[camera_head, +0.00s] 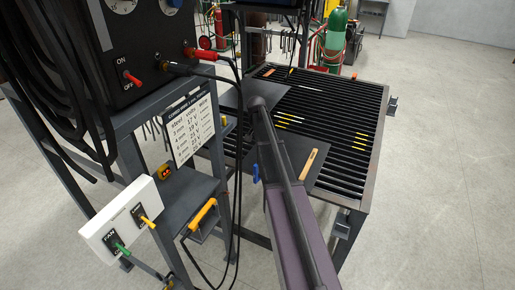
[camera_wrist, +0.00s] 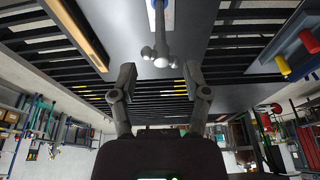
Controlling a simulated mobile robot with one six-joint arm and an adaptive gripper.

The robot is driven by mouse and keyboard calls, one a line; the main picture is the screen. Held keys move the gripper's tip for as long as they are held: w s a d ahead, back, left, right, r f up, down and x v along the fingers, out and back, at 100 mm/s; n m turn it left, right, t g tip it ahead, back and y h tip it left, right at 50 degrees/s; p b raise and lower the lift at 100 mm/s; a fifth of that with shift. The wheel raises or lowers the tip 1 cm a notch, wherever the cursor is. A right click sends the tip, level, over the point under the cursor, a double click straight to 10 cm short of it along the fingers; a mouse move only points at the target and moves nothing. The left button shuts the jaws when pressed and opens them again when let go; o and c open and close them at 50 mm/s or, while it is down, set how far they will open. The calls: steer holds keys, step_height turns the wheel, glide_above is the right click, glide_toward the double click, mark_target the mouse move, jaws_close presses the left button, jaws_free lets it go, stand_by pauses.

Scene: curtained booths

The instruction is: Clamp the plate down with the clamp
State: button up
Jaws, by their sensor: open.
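My gripper (camera_wrist: 160,82) is open in the wrist view, with nothing between its fingers. A grey metal piece with rounded knobs and a blue part, likely the clamp (camera_wrist: 161,46), is just ahead of the fingertips, centred between them. In the head view a small blue part (camera_head: 255,173), probably its handle, shows left of my arm; the rest is hidden. A dark flat plate (camera_head: 285,150) lies on the slatted table, partly behind my arm; it also shows in the wrist view (camera_wrist: 112,42). A second dark plate (camera_head: 236,95) lies farther back. My gripper is not clear in the head view.
The slatted table (camera_head: 366,160) has open slats on its right. A wooden-handled tool (camera_head: 308,164) lies on the nearer plate. A black machine (camera_head: 130,50) with hanging cables and a switch box (camera_head: 122,222) stand at left. Floor at right is clear.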

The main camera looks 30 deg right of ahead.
steer(key=n, duration=1.2)
steer(key=shift+w, duration=0.1)
stand_by(0.4)
steer(key=shift+w+d, duration=0.3)
steer(key=shift+d, duration=0.05)
stand_by(0.4)
steer(key=shift+f, duration=0.15)
steer(key=shift+b+x, duration=1.35)
steer(key=shift+b, duration=0.1)
